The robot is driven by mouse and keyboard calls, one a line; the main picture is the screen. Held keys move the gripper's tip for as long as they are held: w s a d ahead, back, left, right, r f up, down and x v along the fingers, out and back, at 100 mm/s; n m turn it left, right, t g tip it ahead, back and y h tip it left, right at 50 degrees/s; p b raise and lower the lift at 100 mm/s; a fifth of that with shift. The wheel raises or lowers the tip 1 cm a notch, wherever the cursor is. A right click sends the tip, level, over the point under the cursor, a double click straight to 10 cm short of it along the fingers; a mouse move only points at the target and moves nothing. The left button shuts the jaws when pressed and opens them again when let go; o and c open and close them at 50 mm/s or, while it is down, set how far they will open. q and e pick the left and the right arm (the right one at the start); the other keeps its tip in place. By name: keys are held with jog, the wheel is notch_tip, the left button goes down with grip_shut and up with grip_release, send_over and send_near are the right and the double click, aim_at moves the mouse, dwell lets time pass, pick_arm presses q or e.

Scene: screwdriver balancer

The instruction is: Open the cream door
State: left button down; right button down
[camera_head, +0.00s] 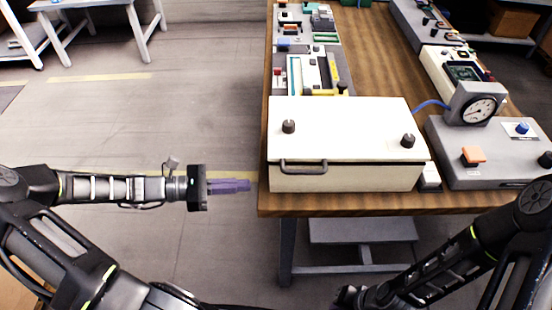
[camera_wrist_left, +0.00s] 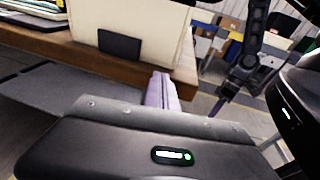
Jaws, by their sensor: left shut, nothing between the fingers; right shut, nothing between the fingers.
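A cream box with a cream door (camera_head: 345,122) stands at the table's near left corner. The door looks closed and lies as its top panel, with two dark knobs on it. A dark bar handle (camera_head: 303,168) is at the front left. My left gripper (camera_head: 245,185), with purple fingers, is shut and empty, left of the box and apart from the handle. In the left wrist view, its fingers (camera_wrist_left: 162,88) show before the box's cream side (camera_wrist_left: 165,35), which bears a dark patch. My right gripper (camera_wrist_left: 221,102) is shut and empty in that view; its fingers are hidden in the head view.
The wooden table (camera_head: 373,75) carries several panels behind the box. A grey unit with a round gauge (camera_head: 481,107) and an orange switch (camera_head: 473,156) stands right of the box. Open floor lies left of the table.

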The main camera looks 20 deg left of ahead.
pick_arm(q)
notch_tip(320, 180, up, 11)
jog(key=s+n+h, duration=0.1)
jog(key=h, duration=0.4)
jog(key=shift+s+f, duration=0.15)
